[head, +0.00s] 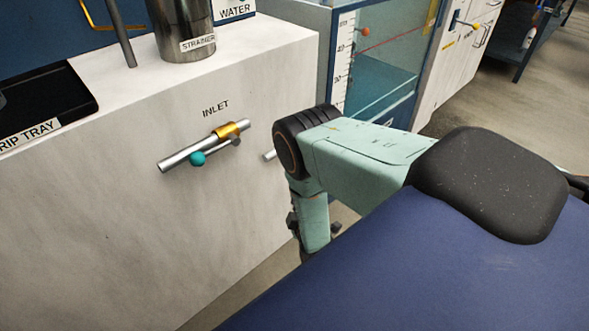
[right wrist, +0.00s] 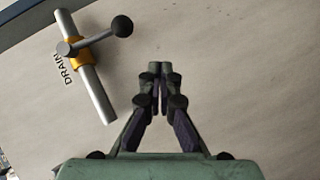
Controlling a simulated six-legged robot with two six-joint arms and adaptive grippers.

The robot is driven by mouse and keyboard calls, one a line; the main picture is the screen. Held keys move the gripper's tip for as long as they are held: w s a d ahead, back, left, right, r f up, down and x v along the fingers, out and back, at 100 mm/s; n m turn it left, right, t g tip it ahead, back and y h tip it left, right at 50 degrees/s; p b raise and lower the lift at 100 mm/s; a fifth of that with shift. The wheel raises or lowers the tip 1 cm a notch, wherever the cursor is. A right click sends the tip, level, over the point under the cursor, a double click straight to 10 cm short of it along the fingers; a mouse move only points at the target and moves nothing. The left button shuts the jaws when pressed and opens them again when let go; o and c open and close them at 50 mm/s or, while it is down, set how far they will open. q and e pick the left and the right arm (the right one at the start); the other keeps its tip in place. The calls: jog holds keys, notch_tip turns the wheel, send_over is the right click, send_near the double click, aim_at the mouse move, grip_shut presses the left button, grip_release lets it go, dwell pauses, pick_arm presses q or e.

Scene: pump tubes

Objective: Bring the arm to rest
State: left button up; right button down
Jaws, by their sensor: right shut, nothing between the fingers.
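My right gripper (right wrist: 160,72) shows in the right wrist view. Its fingers are closed together and nothing is between them. They are in front of a plain pale panel (right wrist: 245,75), to the right of a grey pipe (right wrist: 97,95) marked DRAIN. The fingers look apart from the pipe; the gap to the panel is hard to tell. A green and black jointed limb (head: 365,150) of mine shows in the head view, bent downward beside the white cabinet; no fingers are clear on it. My left gripper is not in view.
The drain pipe has a yellow collar (right wrist: 84,52) and a lever with a dark ball knob (right wrist: 122,26). In the head view, the INLET pipe (head: 180,157) with a teal knob (head: 197,158) juts from the white cabinet (head: 100,230). A strainer (head: 185,30) and a glass tank (head: 385,60) stand behind.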

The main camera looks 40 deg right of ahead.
jog(key=f+p+v, duration=0.1)
jog(key=v, duration=0.5)
jog(key=shift+s+f, duration=0.15)
jog(key=shift+f, duration=0.45)
